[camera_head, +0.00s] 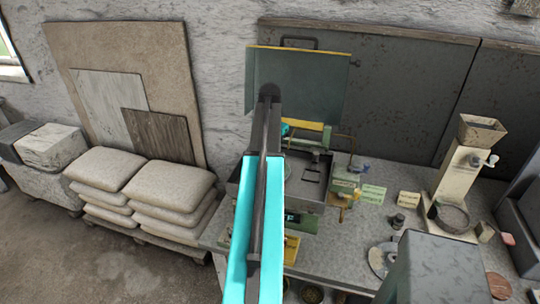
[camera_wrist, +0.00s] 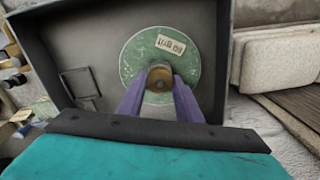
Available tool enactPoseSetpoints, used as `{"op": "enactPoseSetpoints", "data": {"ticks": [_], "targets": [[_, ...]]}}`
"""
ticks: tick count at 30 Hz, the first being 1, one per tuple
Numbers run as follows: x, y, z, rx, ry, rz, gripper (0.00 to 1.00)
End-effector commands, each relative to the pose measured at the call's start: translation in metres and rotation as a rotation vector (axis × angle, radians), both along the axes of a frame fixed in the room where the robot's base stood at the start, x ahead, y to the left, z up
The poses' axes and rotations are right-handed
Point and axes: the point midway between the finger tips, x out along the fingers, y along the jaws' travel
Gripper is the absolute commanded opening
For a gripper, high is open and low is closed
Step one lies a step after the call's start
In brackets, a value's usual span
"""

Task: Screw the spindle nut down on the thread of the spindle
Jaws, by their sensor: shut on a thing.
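In the wrist view, a round brass-coloured piece, which looks like the spindle nut (camera_wrist: 158,73), sits at the middle of a green disc (camera_wrist: 133,60) with a pale label. The purple fingers of my gripper (camera_wrist: 160,86) are shut on the nut from both sides. The nut's centre looks darker; the spindle and its thread are hidden or too small to tell apart. The disc lies inside a dark grey housing (camera_wrist: 90,22). In the camera_head view the housing (camera_head: 316,196) is partly behind my arm, which hides the nut and fingertips.
A raised grey-green lid (camera_head: 310,85) with a yellow edge stands behind the housing. A beige hand-cranked device (camera_head: 458,175) stands to the right on the grey bench (camera_head: 345,242). A loose disc (camera_head: 380,258) lies near the front. Stacked sacks (camera_head: 165,187) stand on the left.

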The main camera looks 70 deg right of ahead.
Motion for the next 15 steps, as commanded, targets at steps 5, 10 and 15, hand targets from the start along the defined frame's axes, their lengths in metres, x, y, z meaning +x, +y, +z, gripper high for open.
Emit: {"op": "enactPoseSetpoints", "data": {"ticks": [5,10,15], "targets": [[-0.0002,-0.0003,0.0014,-0.001,0.000,-0.111,0.09],[-0.0002,-0.0004,0.0013,-0.001,0.000,-0.229,0.09],[-0.0003,-0.0003,0.0011,-0.001,0.000,-0.346,0.09]]}}
